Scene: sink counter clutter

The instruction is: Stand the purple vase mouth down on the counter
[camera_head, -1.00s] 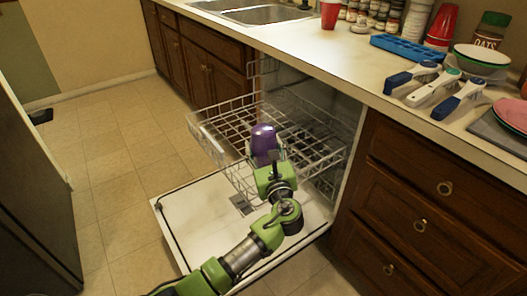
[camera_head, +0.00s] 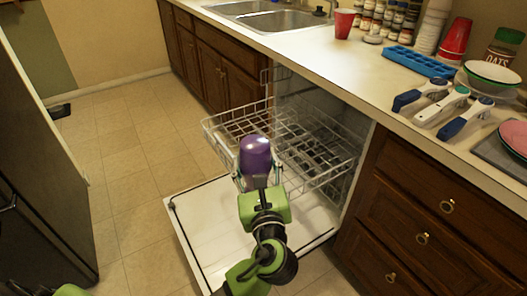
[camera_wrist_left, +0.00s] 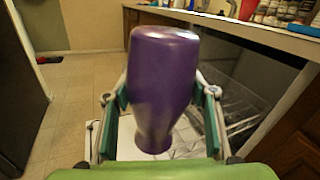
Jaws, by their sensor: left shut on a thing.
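The purple vase (camera_head: 255,158) is held in the air in front of the dishwasher's pulled-out rack. In the left wrist view the vase (camera_wrist_left: 160,75) has its wide, flat-looking end up and its narrower end down; I cannot see its mouth opening. My left gripper (camera_head: 258,176) is shut on the vase, with a finger on either side, as the left wrist view also shows (camera_wrist_left: 160,100). The counter (camera_head: 385,92) is to the right of the vase and clear of it. My right gripper is not in view.
The open dishwasher door (camera_head: 205,232) and wire rack (camera_head: 225,122) lie below and behind the vase. On the counter are a red cup (camera_head: 343,23), a blue tray (camera_head: 419,62), several handled utensils (camera_head: 466,118) and stacked bowls (camera_head: 490,74). The counter's front strip left of the utensils is bare.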

